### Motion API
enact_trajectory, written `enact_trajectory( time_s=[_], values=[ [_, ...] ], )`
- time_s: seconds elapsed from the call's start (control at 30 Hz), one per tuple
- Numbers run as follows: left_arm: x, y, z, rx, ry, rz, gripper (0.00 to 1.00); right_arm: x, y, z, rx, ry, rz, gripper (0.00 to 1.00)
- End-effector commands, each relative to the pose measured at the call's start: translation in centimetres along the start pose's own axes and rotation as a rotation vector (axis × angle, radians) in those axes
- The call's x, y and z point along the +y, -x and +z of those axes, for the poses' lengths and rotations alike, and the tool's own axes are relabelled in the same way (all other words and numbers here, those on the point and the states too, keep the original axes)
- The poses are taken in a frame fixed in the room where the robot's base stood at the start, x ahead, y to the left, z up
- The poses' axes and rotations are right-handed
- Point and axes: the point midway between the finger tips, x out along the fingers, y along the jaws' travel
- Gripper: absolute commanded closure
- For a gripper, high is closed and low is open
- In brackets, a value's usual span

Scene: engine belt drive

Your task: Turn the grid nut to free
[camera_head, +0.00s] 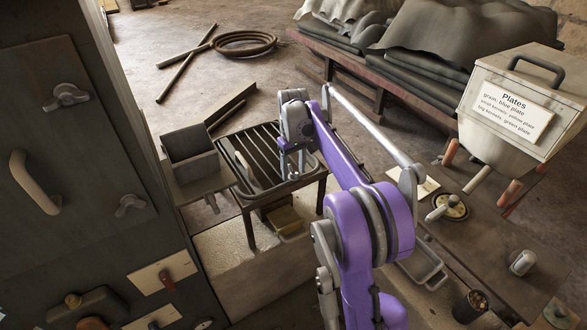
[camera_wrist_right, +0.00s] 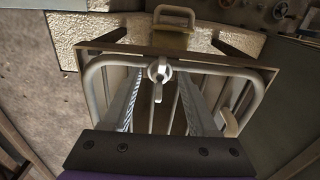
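The grid (camera_head: 254,160) is a dark metal frame with parallel bars on a small stand, left of my right arm in the head view. In the right wrist view its pale rounded frame (camera_wrist_right: 93,78) and bars fill the middle. The grid nut (camera_wrist_right: 158,70) is a light metal knob with a short lever pointing down the picture, on the frame's upper edge. My right gripper (camera_wrist_right: 160,80) is open, one finger on each side of the nut with gaps showing. In the head view my right gripper (camera_head: 296,150) is over the grid's right part and hides the nut. My left gripper is not in view.
A grey open box (camera_head: 190,152) stands left of the grid. A dark cabinet (camera_head: 60,140) with handles fills the left side. A yellowish block (camera_head: 286,221) sits below the grid. A bench (camera_head: 480,245) and white "Plates" bin (camera_head: 520,105) are at right.

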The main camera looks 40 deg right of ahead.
Motion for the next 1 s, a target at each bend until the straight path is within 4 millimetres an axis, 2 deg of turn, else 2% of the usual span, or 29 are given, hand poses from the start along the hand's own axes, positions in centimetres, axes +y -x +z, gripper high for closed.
enact_trajectory(
  time_s=[0.23, 0.37, 0.8, 1.0],
  values=[
    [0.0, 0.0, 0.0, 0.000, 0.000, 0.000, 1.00, 0.0, 0.1, 0.0, 0.000, -0.001, 0.000, 0.41],
    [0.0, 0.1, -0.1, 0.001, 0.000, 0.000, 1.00, 0.0, 1.0, 0.0, 0.000, -0.001, 0.000, 0.41],
    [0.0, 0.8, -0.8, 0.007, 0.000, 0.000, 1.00, 0.0, 9.2, 0.0, 0.001, 0.000, 0.000, 0.41],
    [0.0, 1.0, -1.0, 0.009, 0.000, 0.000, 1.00, 0.0, 10.8, 0.0, 0.000, 0.000, 0.000, 0.41]
  ],
)
